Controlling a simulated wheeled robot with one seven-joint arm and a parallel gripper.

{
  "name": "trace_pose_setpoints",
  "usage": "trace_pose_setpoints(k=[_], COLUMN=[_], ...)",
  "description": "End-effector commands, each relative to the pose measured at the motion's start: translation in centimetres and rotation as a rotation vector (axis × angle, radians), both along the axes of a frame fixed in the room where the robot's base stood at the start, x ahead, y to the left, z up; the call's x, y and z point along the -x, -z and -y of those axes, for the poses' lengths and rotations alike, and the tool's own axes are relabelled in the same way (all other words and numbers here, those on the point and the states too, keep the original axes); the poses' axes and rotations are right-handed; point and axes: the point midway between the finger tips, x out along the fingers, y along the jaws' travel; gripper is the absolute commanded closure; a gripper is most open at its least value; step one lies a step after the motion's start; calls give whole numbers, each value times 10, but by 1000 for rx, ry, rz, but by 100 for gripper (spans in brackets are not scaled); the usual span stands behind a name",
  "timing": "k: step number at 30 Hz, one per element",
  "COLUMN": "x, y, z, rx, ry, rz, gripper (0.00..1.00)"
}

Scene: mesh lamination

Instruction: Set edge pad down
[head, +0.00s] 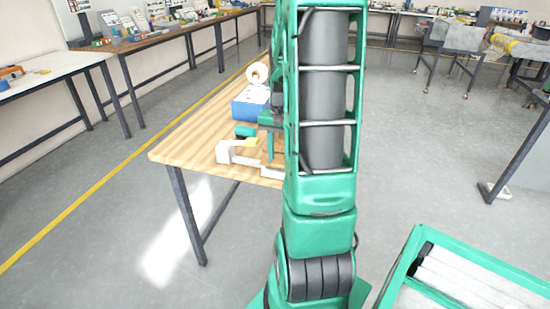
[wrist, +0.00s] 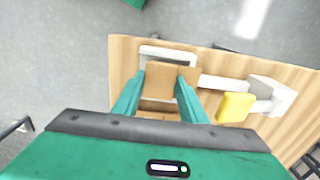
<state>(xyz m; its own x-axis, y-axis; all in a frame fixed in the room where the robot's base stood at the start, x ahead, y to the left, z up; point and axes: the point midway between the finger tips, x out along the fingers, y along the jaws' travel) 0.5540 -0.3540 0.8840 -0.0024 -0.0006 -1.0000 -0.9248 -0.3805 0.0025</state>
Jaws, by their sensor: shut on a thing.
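My gripper (wrist: 160,97) shows in the wrist view with its two teal fingers closed on the sides of a tan, cardboard-coloured pad (wrist: 160,80), which appears to be the edge pad. The pad is over a white frame-like piece (wrist: 167,53) at the wooden table's edge; whether it touches that piece or the table I cannot tell.
The wooden table (head: 185,145) bears a white bracket (head: 224,152), a yellow block (wrist: 235,107), a blue box (head: 250,103) and a pale roll (head: 257,73). A green-framed cart (head: 410,255) stands at the lower right. The floor left of the table is clear.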

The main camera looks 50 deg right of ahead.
Motion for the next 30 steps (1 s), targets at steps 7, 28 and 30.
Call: trace_pose_setpoints(k=[7, 28, 30], x=[0, -2, -3], y=[7, 10, 8], z=[-1, -2, -2], rx=[0, 0, 1], ry=[-1, -5, -6], rz=[0, 2, 4], gripper=[86, 43, 43])
